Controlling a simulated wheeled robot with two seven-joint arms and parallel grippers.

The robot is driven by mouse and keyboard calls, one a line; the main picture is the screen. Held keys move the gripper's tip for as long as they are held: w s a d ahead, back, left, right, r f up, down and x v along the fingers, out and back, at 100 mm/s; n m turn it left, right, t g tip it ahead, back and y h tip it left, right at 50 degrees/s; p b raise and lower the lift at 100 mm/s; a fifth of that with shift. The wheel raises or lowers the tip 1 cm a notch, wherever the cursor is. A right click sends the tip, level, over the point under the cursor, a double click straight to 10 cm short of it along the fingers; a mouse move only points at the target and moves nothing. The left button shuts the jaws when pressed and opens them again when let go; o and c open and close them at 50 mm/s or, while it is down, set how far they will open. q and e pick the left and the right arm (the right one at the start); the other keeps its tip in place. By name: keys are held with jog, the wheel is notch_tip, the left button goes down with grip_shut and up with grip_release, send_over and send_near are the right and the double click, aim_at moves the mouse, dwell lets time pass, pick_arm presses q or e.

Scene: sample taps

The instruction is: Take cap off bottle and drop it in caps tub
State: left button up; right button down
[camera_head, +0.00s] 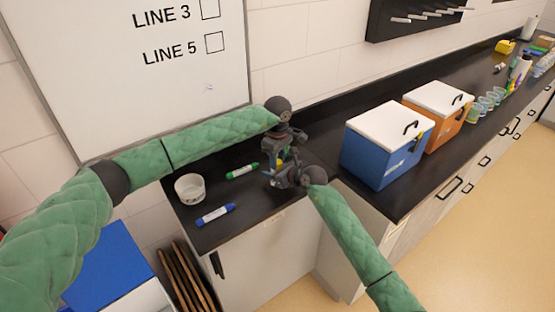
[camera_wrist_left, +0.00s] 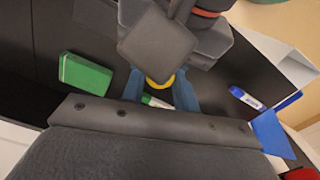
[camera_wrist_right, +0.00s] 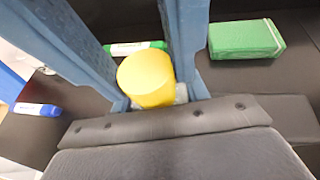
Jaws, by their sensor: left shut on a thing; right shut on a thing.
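The yellow cap (camera_wrist_right: 148,78) shows large in the right wrist view, between blue fingers. Its edge (camera_wrist_left: 160,83) shows in the left wrist view, and a bit of yellow shows in the head view. My left gripper (camera_head: 277,160) comes down from above and is shut on the cap. My right gripper (camera_head: 271,179) comes in from the side and is shut on the bottle, mostly hidden; a greyish bit of the bottle (camera_wrist_right: 181,94) shows under the cap. The white tub (camera_head: 190,190) stands empty-looking at the counter's left end.
A green marker (camera_head: 242,171) and a blue marker (camera_head: 215,214) lie near the tub. A green block (camera_wrist_right: 246,39) lies on the counter. A blue cooler (camera_head: 385,150) and an orange cooler (camera_head: 437,120) stand to the right. A whiteboard (camera_head: 110,80) rises behind.

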pick_arm(q)
jog(key=o, duration=1.1)
jog(key=shift+r, duration=2.2)
jog(key=shift+c, duration=0.4)
jog(key=shift+r+m, duration=1.6)
jog(key=shift+r, duration=0.1)
jog(key=shift+f, duration=3.95)
jog(key=c, duration=1)
jog(key=shift+n, duration=1.6)
jog(key=shift+c, duration=0.2)
